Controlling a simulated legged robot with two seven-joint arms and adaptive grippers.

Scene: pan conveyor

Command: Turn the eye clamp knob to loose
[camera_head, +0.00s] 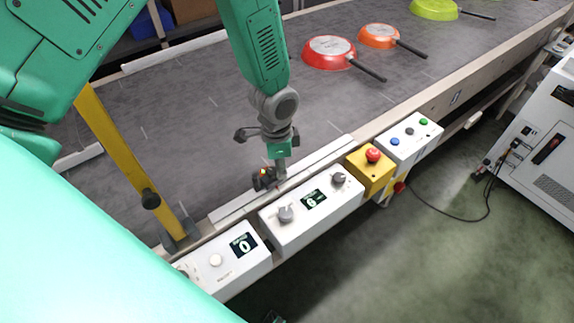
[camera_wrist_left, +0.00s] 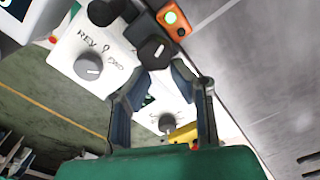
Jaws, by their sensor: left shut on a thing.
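The eye clamp knob (camera_wrist_left: 154,52) is a dark faceted knob in the wrist view, on a dark clamp beside an orange photo-eye (camera_wrist_left: 172,18) with a lit green lens. My left gripper (camera_wrist_left: 157,74) is shut on the knob, with one fingertip on each side of it. In the head view my left gripper (camera_head: 279,174) points down at the conveyor's near rail, and the dark clamp with the eye (camera_head: 263,178) shows just left of the fingertips. The fingers mostly hide the knob there. My right gripper is not in view.
White control boxes (camera_head: 325,212) with grey knobs and displays line the near rail, next to a yellow box with a red stop button (camera_head: 373,155). A yellow post (camera_head: 122,150) stands left. Red (camera_head: 328,52), orange (camera_head: 379,36) and green (camera_head: 434,8) pans lie on the belt.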

